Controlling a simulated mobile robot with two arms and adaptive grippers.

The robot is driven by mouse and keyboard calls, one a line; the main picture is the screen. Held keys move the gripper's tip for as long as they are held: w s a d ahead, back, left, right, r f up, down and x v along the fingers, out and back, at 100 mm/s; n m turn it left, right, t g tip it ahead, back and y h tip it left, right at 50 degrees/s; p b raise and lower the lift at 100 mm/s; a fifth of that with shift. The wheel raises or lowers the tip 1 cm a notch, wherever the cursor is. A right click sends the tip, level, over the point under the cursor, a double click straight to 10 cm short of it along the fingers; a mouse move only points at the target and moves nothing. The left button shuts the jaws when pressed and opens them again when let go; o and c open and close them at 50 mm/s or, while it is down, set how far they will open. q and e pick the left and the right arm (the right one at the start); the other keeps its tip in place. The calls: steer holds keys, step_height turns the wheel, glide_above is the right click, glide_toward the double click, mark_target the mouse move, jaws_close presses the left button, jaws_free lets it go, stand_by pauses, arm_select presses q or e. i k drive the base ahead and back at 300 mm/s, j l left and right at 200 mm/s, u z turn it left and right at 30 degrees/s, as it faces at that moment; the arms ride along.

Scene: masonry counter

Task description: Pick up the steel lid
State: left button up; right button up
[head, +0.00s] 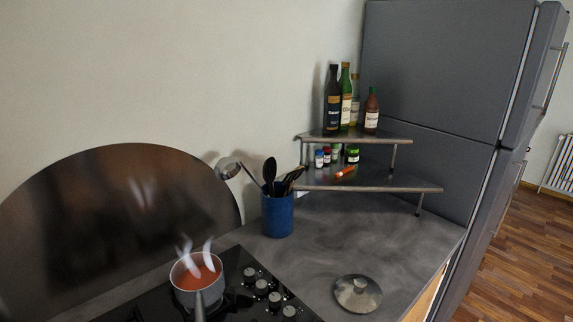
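The steel lid (358,294) lies on the grey countertop at the lower right, near the counter's front edge. It is round and shiny with a small knob on top. It stands apart from the stove and the pot. Neither of my grippers shows in the head view, so their distance from the lid cannot be told.
A steaming pot (197,281) of red sauce stands on the black cooktop (243,289), its handle toward me. A blue utensil holder (277,216) stands behind. A corner shelf (368,187) holds bottles and jars. A fridge (440,90) bounds the right. Counter around the lid is clear.

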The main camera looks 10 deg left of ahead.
mark_target(357, 294)
steer(key=k+l, duration=0.15)
steer(key=k, duration=0.8)
